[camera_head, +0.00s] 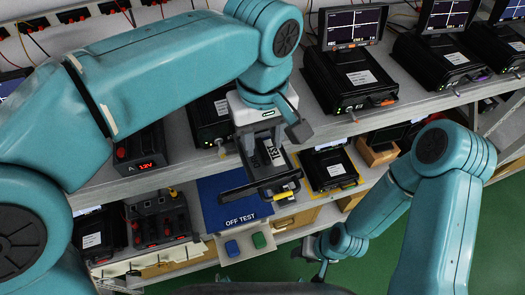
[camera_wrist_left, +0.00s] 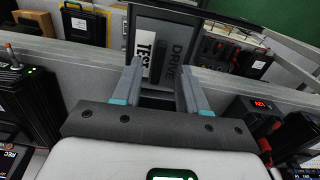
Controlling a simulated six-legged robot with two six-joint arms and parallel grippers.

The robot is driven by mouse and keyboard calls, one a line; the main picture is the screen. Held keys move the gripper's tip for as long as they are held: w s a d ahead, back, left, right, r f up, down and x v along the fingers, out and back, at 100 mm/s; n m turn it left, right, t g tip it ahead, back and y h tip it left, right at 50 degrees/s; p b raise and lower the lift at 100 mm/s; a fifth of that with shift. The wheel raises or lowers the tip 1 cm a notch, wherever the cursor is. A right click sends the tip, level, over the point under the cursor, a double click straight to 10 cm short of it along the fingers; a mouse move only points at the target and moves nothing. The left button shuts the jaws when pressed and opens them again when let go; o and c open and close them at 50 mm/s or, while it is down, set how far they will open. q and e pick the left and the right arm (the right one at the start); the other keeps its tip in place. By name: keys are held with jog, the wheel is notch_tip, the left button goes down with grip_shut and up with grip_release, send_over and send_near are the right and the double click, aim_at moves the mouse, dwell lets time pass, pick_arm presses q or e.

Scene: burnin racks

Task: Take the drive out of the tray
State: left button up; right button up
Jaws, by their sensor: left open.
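The drive appears to lie in the tray. Whether the fingers touch it cannot be told. My right gripper (camera_head: 322,248) is low at the centre right, small and partly hidden.
A blue OFF TEST mat (camera_head: 213,193) lies on the lower shelf. A black unit on a yellow-edged base (camera_head: 328,170) stands right of the tray. Black test units (camera_head: 350,75) with screens line the upper shelf. A red-display power supply (camera_head: 141,150) is at left.

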pick_arm(q)
jog(key=shift+s+f, duration=0.15)
jog(key=shift+f, duration=0.45)
jog(key=shift+d+f, duration=0.1)
jog(key=shift+f, duration=0.15)
jog(key=shift+w+f, duration=0.15)
jog(key=shift+w, duration=0.25)
jog(key=shift+s, duration=0.25)
grip_shut()
jog(key=shift+w, duration=0.2)
jog(key=shift+s+r, duration=0.15)
jog(key=shift+r, duration=0.4)
notch_tip(320, 180, up, 2)
jog(key=shift+r, duration=0.1)
jog(key=shift+s+d+r+b, duration=0.1)
jog(key=shift+s+d+b, duration=0.05)
jog(key=shift+s+b, duration=0.3)
jog(key=s+d+r, duration=0.2)
jog(key=s, duration=0.6)
jog(key=s+d+r, duration=0.1)
jog(key=s+d, duration=0.2)
jog(key=s, duration=0.5)
jog(key=shift+r, duration=0.35)
